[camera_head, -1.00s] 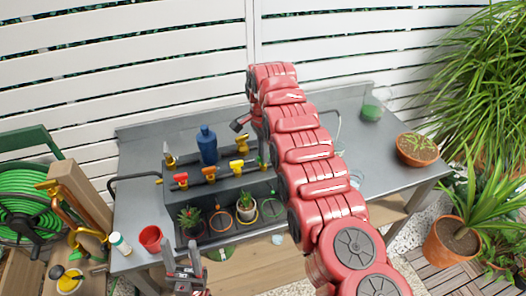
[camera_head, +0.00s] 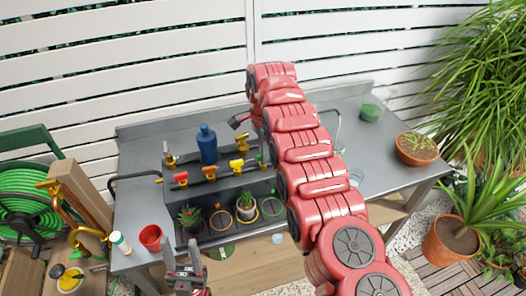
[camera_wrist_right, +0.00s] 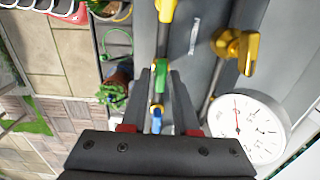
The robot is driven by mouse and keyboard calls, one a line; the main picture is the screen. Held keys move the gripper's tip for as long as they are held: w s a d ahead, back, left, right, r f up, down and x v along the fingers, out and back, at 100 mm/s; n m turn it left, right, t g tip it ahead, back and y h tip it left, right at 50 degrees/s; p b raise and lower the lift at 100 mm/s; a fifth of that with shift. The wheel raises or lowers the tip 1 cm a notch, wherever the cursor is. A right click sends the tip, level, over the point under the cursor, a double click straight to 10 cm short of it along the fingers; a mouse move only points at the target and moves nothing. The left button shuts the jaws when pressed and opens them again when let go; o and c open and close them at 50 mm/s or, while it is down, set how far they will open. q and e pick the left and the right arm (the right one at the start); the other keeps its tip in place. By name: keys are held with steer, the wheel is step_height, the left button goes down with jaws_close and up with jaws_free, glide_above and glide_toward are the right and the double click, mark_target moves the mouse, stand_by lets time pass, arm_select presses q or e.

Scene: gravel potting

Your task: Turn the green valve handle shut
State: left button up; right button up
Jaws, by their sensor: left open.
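In the right wrist view, the green handle (camera_wrist_right: 161,76) lies between the fingertips of my right gripper (camera_wrist_right: 160,84). The fingers stand apart on either side of it; I cannot tell whether either touches it. My right fingers are hidden in the head view. My left gripper (camera_head: 182,247) is open and empty in front of the bench, low in the picture.
Red (camera_head: 180,178), orange (camera_head: 209,172) and yellow (camera_head: 237,165) valve handles stand left of the green one. A blue bottle (camera_head: 208,145) is behind them, potted plants in front. A white dial gauge (camera_wrist_right: 248,127) is close beside my right gripper. A red cup (camera_head: 151,237) stands at the left.

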steer(key=shift+o, duration=1)
steer(key=shift+r, duration=0.15)
steer(key=shift+w+r, duration=0.1)
steer(key=shift+r, duration=0.45)
step_height(320, 180, up, 16)
steer(key=p, duration=1.5)
steer(key=shift+p, duration=0.35)
